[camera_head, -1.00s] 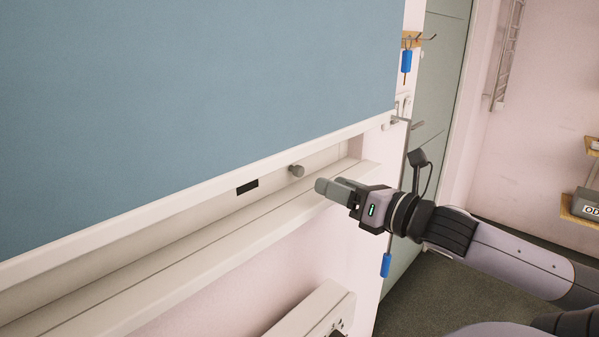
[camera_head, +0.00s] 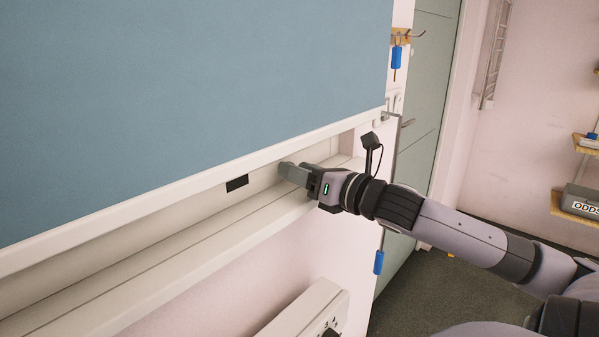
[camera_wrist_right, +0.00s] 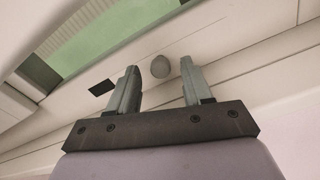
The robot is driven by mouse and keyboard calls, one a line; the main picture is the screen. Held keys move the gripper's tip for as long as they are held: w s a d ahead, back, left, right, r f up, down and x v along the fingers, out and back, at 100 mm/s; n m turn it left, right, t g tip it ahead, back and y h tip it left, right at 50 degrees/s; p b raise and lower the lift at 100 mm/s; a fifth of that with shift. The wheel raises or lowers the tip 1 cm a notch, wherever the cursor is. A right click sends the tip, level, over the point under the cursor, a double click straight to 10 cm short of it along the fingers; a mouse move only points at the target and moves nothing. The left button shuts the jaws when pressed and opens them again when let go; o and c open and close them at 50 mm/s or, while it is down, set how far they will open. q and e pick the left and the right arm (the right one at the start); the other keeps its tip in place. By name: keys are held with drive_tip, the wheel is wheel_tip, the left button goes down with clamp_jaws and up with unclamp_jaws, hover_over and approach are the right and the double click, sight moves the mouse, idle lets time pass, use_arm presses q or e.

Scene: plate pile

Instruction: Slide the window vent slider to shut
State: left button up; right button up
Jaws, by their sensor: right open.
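The vent slider's round grey knob (camera_wrist_right: 160,67) shows in the right wrist view, on the pale frame strip under the blind. It lies between the two fingertips of my right gripper, with a gap on both sides. In the head view my right gripper (camera_head: 290,171) reaches in under the blind's lower edge, and its fingers hide the knob. The gripper is open and holds nothing. A black rectangular mark (camera_head: 237,184) sits on the strip left of the fingers; it also shows in the wrist view (camera_wrist_right: 102,88). My left gripper is not in view.
A large blue blind (camera_head: 190,90) hangs over the window above the gripper. A white sill (camera_head: 170,247) runs below the strip. A white box-like unit (camera_head: 305,312) is on the wall underneath. A green door (camera_head: 428,110) stands to the right.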

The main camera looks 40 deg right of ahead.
sight(259, 173)
drive_tip(key=shift+w, duration=0.25)
drive_tip(key=shift+c, duration=0.3)
clamp_jaws()
drive_tip(key=shift+a, duration=0.45)
drive_tip(key=a, duration=0.4)
drive_tip(key=shift+s+a+p, duration=0.1)
drive_tip(key=shift+s+p, duration=0.1)
drive_tip(key=shift+p, duration=0.2)
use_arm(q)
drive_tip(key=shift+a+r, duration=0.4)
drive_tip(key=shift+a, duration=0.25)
use_arm(e)
drive_tip(key=shift+a, duration=0.2)
drive_tip(key=shift+o, duration=0.3)
unclamp_jaws()
drive_tip(key=shift+s, duration=0.15)
